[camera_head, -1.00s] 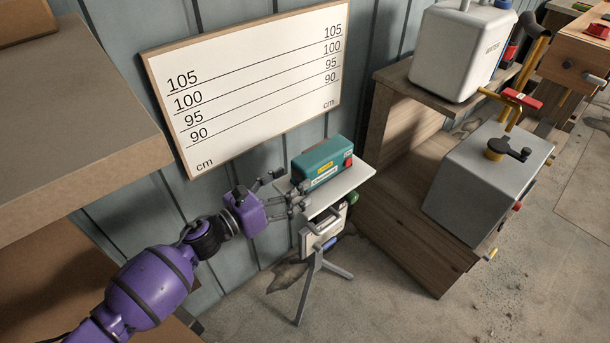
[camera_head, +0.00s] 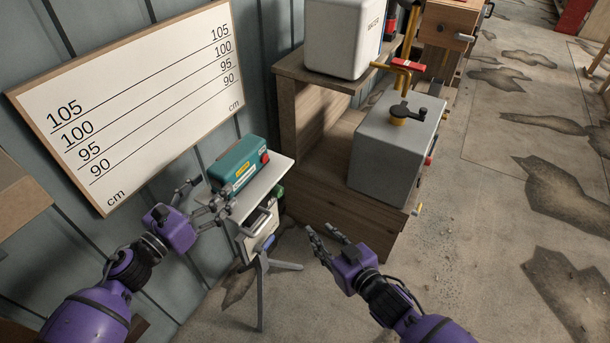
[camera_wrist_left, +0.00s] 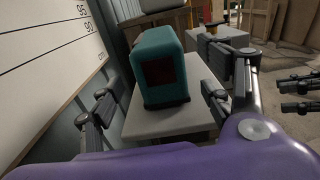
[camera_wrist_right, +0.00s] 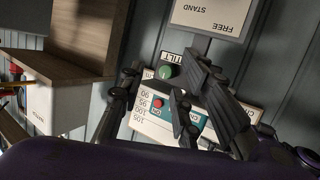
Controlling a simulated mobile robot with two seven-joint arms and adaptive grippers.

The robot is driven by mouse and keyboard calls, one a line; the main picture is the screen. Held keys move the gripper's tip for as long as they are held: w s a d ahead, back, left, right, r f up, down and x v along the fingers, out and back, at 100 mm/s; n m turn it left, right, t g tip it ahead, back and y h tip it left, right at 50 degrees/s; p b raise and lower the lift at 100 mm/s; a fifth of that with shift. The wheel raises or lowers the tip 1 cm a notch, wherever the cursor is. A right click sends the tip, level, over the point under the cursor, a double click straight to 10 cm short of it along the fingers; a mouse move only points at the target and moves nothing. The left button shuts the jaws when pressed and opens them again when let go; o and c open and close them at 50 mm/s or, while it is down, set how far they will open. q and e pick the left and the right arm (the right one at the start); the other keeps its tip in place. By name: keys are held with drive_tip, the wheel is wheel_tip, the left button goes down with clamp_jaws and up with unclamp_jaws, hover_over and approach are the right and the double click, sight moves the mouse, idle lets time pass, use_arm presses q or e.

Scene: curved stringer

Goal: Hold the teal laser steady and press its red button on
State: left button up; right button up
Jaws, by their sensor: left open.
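The teal laser (camera_head: 232,173) sits on a white plate (camera_head: 262,186) on top of a tripod stand. Its red button (camera_head: 265,157) is on the right end face. My left gripper (camera_head: 207,197) is open at the laser's left end. In the left wrist view the laser (camera_wrist_left: 160,60) stands ahead between the spread fingers, apart from them. My right gripper (camera_head: 322,231) is open and empty, right of the stand and nearer the camera. The right wrist view shows the red button (camera_wrist_right: 158,103), marked ON, beyond its fingers; those fingers hide part of the laser.
A height board (camera_head: 140,95) hangs on the wall behind. A wooden bench (camera_head: 310,217) with a grey box (camera_head: 385,155) stands to the right. Floor in front is clear.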

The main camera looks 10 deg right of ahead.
sight(232, 170)
use_arm(q)
drive_tip(key=shift+w+d, duration=0.1)
drive_tip(key=x, duration=0.7)
drive_tip(key=shift+w+d, duration=0.15)
drive_tip(key=shift+w, duration=0.1)
use_arm(e)
drive_tip(key=w+a+r+m+g+y, duration=0.1)
drive_tip(key=w+a+r+m+y, duration=0.1)
drive_tip(key=w+r+m+y, duration=0.3)
drive_tip(key=w+r+y, duration=0.3)
drive_tip(key=w+r, duration=0.2)
drive_tip(key=w, duration=0.1)
drive_tip(key=shift+w+a+r+m+g, duration=0.3)
drive_tip(key=shift+w+a+g, duration=0.1)
